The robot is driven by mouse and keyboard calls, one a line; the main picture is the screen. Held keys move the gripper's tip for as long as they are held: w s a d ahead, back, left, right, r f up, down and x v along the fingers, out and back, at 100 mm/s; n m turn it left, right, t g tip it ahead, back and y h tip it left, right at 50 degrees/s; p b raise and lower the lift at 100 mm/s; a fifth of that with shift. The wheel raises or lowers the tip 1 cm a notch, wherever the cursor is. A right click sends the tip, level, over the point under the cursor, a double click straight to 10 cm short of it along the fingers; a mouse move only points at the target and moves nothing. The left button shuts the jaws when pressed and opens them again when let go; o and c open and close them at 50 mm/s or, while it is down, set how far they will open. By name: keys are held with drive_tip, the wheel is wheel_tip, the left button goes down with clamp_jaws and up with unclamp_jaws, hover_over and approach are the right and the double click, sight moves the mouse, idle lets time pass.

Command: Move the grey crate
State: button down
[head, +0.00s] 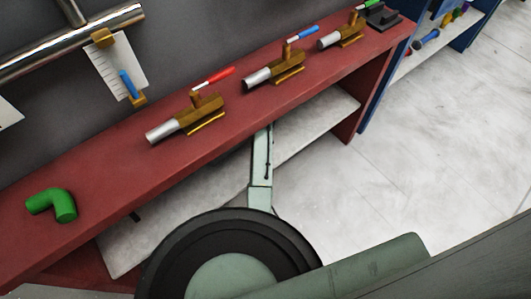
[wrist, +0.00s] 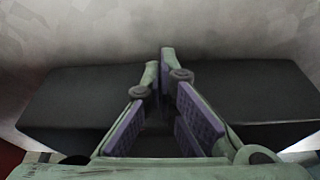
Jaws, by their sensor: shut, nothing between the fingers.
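In the wrist view, my gripper (wrist: 162,62) points away from the camera, its purple-padded fingers converging to tips close together. It is shut and empty. A wide dark grey box-like shape (wrist: 70,95) extends to both sides behind the fingers. Its middle is hidden by my gripper. I cannot tell whether it is the grey crate, or whether the fingers touch it. No grey crate is clearly visible in the head view, and my gripper is not visible there either.
A long red bench (head: 112,168) carries a green elbow pipe (head: 54,204) and several brass-and-silver tools. A pale lower shelf (head: 317,122) lies beneath. A blue shelf unit (head: 392,82) stands at the upper right. The pale floor (head: 440,140) at right looks clear.

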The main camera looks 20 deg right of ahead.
drive_tip(key=shift+w+a, duration=0.3)
drive_tip(key=shift+w, duration=0.45)
drive_tip(key=shift+w+a, duration=0.3)
drive_tip(key=shift+w, duration=0.4)
drive_tip(key=s+d+r, duration=0.2)
drive_tip(key=s, duration=0.4)
drive_tip(key=s+d+r, duration=0.2)
drive_tip(key=s, duration=0.4)
drive_tip(key=shift+s+d+r, duration=0.35)
drive_tip(key=shift+r, duration=0.05)
